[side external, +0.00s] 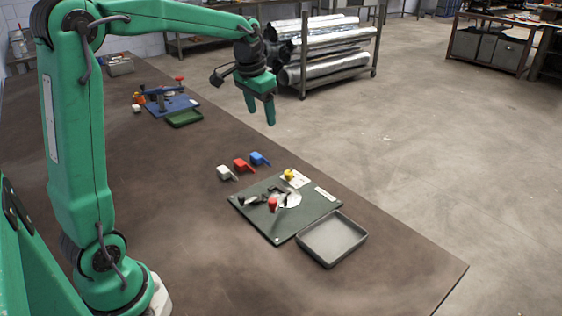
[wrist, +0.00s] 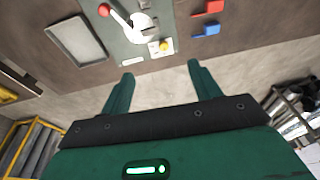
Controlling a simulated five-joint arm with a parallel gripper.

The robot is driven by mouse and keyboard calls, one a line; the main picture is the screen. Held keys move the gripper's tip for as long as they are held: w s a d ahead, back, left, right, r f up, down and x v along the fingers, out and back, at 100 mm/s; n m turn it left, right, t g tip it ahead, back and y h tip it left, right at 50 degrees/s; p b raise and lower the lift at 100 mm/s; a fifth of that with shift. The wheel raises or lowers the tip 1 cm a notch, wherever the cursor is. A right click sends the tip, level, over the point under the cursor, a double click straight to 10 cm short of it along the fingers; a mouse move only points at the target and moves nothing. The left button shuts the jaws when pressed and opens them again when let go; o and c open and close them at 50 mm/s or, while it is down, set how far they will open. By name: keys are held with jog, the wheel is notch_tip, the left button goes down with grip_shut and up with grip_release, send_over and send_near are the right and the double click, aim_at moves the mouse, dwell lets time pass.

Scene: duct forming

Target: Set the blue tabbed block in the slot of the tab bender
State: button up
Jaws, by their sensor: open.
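The blue tabbed block (side external: 260,159) lies on the brown table behind the tab bender, at the right end of a short row of blocks. It also shows at the upper right of the wrist view (wrist: 206,30). The tab bender (side external: 277,203) is a dark green plate with a red-knobbed lever, a pale round part and a yellow knob; its slot is too small to make out. My gripper (side external: 262,118) is open and empty, raised well above the table. In the wrist view its two fingers (wrist: 160,78) are spread apart with nothing between them.
A red block (side external: 243,165) and a white block (side external: 226,173) lie beside the blue one. A grey tray (side external: 332,239) sits against the bender's near right side. A blue fixture (side external: 170,104) and a green tray (side external: 184,118) stand farther back. The table's front left is clear.

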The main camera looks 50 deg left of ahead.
jog(key=s+d+t, duration=0.1)
jog(key=s+d, duration=0.3)
jog(key=s, duration=0.3)
jog(key=s+d+f+t, duration=0.1)
jog(key=s+d, duration=0.3)
jog(key=s, duration=0.3)
jog(key=s+d+t, duration=0.1)
jog(key=s+d, duration=0.3)
jog(key=s, duration=0.3)
jog(key=shift+s+d+f+h, duration=0.15)
jog(key=shift+s+f+h, duration=0.05)
jog(key=shift+s+h, duration=0.2)
jog(key=shift+c, duration=1)
jog(key=shift+w+r, duration=0.1)
jog(key=shift+w, duration=0.05)
